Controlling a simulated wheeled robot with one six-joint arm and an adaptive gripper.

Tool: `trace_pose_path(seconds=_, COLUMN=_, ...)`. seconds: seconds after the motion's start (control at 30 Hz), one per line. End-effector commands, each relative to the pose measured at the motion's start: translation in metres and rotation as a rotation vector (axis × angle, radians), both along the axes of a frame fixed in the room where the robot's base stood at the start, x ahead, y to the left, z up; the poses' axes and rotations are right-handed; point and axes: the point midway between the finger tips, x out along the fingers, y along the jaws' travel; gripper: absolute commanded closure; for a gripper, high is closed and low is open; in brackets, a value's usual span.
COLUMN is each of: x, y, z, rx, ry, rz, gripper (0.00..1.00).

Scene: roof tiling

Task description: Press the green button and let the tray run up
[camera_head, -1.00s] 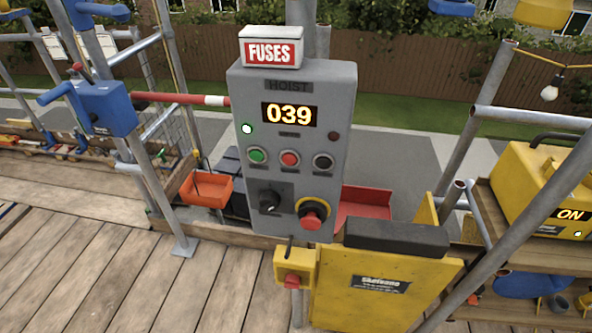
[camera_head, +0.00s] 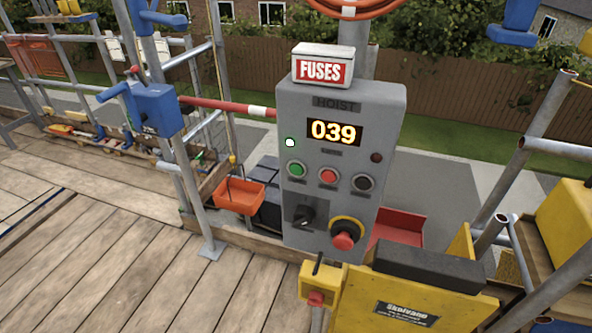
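The grey hoist control box (camera_head: 325,215) stands upright on a post near the middle of the head view. Its green button (camera_head: 296,169) is the left one in a row, beside a red button (camera_head: 328,176) and a black button (camera_head: 363,183). The display (camera_head: 334,132) reads 039. A dark rotary switch (camera_head: 304,214) and a red mushroom button on a yellow ring (camera_head: 343,240) sit below. My gripper is not in view. I cannot make out the tray for certain.
A white fuse box (camera_head: 323,66) sits on top of the hoist box. A yellow gate panel (camera_head: 440,308) with a dark pad stands in front at lower right. Scaffold poles flank both sides. An orange bin (camera_head: 240,196) is at left. The plank deck (camera_head: 110,255) at lower left is clear.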

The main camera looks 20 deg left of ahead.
Motion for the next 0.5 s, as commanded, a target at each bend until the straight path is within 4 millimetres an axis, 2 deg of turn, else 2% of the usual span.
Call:
trace_pose_path(seconds=0.23, x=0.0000, y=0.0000, z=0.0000, rx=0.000, ry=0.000, rz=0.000, gripper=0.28)
trace_pose_path(seconds=0.27, x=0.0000, y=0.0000, z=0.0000, rx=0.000, ry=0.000, rz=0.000, gripper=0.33)
trace_pose_path(seconds=0.5, x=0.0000, y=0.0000, z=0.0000, rx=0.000, ry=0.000, rz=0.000, gripper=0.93)
